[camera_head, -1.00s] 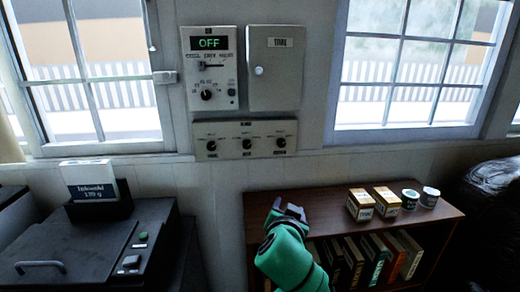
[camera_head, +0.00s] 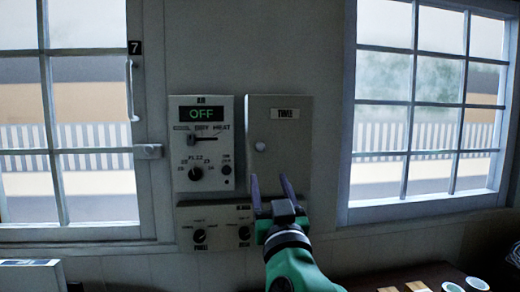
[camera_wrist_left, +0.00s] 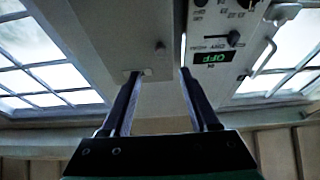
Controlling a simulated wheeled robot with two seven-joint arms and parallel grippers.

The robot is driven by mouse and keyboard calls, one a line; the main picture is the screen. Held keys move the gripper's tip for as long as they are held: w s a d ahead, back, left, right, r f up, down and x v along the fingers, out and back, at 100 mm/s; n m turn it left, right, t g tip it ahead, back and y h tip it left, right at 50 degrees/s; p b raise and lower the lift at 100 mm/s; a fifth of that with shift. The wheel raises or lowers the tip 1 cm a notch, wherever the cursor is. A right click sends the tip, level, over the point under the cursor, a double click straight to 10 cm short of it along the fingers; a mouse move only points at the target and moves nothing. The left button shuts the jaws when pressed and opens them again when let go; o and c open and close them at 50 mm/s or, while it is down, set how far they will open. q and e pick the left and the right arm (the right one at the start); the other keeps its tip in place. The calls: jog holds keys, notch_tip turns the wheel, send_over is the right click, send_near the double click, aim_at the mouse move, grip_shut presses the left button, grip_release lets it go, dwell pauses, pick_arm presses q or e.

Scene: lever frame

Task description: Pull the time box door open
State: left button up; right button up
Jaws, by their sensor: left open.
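The time box (camera_head: 285,140) is a grey wall box with a flat, closed door and a small label near its top. I cannot tell how far the fingertips are from the door. My right gripper is not in view.
A control panel (camera_head: 203,178) with an OFF display hangs just left of the box. A lower panel with dials (camera_head: 215,235) sits beneath, partly hidden by my gripper. Windows flank both sides.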

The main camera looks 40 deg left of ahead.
aim_at(261, 149)
pick_arm(q)
jog(key=p+x, duration=0.1)
jog(key=x, duration=0.2)
jog(key=p+x, duration=0.2)
jog(key=x, duration=0.1)
jog(key=p+x, duration=0.1)
jog(key=x, duration=0.2)
jog(key=shift+s+a+r, duration=0.1)
jog(key=shift+s+r, duration=0.05)
jog(key=shift+r, duration=0.2)
jog(key=x, duration=0.1)
jog(key=p+x, duration=0.1)
jog(key=shift+w+a+f, duration=0.15)
jog(key=shift+w+a, duration=0.15)
jog(key=shift+a, duration=0.05)
jog(key=shift+d, duration=0.15)
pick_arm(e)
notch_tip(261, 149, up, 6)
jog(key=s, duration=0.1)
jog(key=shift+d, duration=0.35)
pick_arm(q)
grip_shut()
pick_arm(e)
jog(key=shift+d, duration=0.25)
